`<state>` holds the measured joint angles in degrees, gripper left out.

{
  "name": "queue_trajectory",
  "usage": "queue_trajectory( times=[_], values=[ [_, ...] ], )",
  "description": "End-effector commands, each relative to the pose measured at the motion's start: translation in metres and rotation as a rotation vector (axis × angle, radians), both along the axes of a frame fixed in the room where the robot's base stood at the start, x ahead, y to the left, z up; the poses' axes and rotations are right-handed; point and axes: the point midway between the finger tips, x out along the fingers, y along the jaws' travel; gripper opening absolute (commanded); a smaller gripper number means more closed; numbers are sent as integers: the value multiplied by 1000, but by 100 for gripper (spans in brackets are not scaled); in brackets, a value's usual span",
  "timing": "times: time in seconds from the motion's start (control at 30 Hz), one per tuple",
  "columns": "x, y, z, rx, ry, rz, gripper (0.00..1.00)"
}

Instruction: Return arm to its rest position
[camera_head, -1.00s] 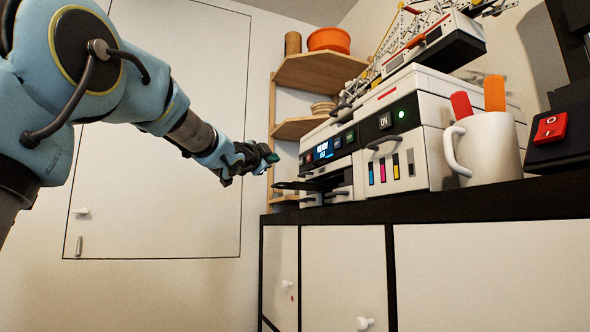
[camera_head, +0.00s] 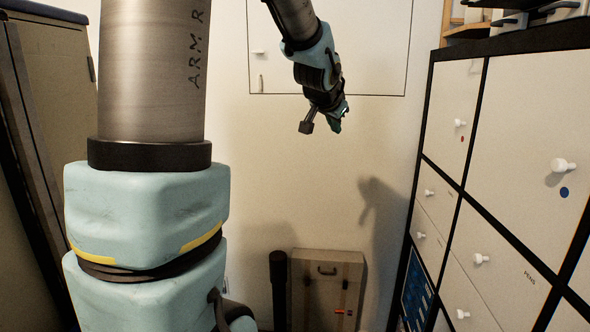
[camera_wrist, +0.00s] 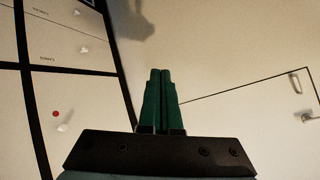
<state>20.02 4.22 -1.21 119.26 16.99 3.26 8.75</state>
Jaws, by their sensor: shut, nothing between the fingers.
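My gripper (camera_head: 336,122) hangs in the upper middle of the head view, below my blue and grey arm. It is in the air in front of the pale wall, left of the cabinet and apart from it. In the wrist view, the two green fingers of my gripper (camera_wrist: 161,72) stand side by side, shut, with nothing between them. The arm's thick column with blue joints fills the left part of the head view.
A cabinet (camera_head: 486,140) with white doors, black edges and round knobs stands at the right. A wall hatch (camera_head: 380,55) is behind the gripper. A brown case (camera_head: 327,285) stands low against the wall beside a dark post (camera_head: 279,290). Open air surrounds the gripper.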

Motion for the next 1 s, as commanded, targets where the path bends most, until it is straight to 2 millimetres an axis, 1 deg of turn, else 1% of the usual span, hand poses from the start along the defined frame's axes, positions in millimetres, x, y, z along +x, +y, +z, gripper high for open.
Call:
queue_trajectory(
  times=[0.03, 0.07, 0.1, 0.17, 0.2, 0.27, 0.3, 0.37, 0.4, 0.5, 0.6, 0.63, 0.73, 1.0],
  values=[
    [-13, 24, -27, 0, 81, 62, 0],
    [-23, 37, -42, -1, 129, 97, 0],
    [-36, 54, -62, -4, 196, 147, 0],
    [-60, 78, -90, -9, 294, 223, 0],
    [-77, 93, -108, -14, 360, 274, 0],
    [-105, 114, -132, -22, 456, 349, 0],
    [-124, 126, -147, -28, 517, 399, 0],
    [-152, 140, -165, -37, 602, 465, 0],
    [-170, 148, -175, -42, 651, 504, 0],
    [-204, 161, -192, -54, 749, 581, 0],
    [-225, 167, -200, -62, 804, 626, 0],
    [-228, 168, -201, -64, 814, 634, 0],
    [-233, 169, -203, -65, 828, 645, 0],
    [-232, 169, -203, -64, 825, 643, 0]
  ],
)
